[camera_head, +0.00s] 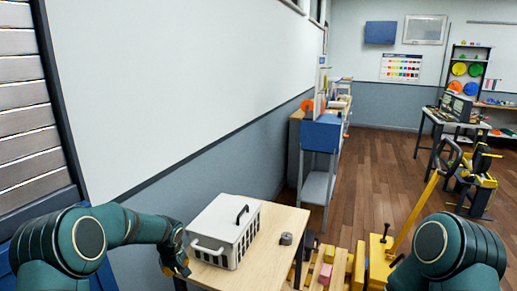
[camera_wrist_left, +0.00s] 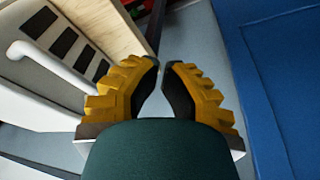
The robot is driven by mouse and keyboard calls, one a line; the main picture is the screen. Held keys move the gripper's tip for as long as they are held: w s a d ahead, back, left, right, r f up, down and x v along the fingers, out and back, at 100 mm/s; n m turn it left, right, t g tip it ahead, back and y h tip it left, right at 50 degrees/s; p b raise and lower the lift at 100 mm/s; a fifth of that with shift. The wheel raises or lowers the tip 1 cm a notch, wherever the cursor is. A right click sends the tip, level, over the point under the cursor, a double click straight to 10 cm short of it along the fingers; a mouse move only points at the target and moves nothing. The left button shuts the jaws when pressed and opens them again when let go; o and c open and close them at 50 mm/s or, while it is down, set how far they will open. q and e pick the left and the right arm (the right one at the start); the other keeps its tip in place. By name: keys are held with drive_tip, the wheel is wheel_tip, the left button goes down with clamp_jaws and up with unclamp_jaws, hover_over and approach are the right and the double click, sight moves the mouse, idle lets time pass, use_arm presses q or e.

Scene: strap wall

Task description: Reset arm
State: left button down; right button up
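My left gripper (camera_head: 180,268) hangs beside the left front edge of a small wooden table, low in the head view. In the left wrist view its two yellow fingers (camera_wrist_left: 160,68) have dark pads and a narrow gap between their tips. Nothing shows between them. My left arm bends in from the lower left. My right arm shows only as a green link at the lower right, and its gripper is out of view.
A white slotted box (camera_head: 222,232) with handles stands on the wooden table (camera_head: 281,220), near my left gripper. A small grey roll (camera_head: 286,239) lies right of it. Yellow equipment (camera_head: 380,262) stands on the floor further right. Slatted panel (camera_head: 25,120) is at left. Wooden floor (camera_head: 372,185) is open beyond.

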use_arm(q)
drive_tip(key=s+d+f+m+h, duration=0.3)
drive_tip(key=s+d+f+h, duration=0.1)
drive_tip(key=s+d+f, duration=0.7)
drive_tip(key=s+d+f+m, duration=0.1)
drive_tip(key=s+d, duration=0.1)
drive_tip(key=s, duration=0.8)
drive_tip(key=s+d+f+g, duration=0.1)
drive_tip(key=s+d, duration=0.2)
drive_tip(key=s, duration=0.8)
drive_tip(key=shift+m+h, duration=0.4)
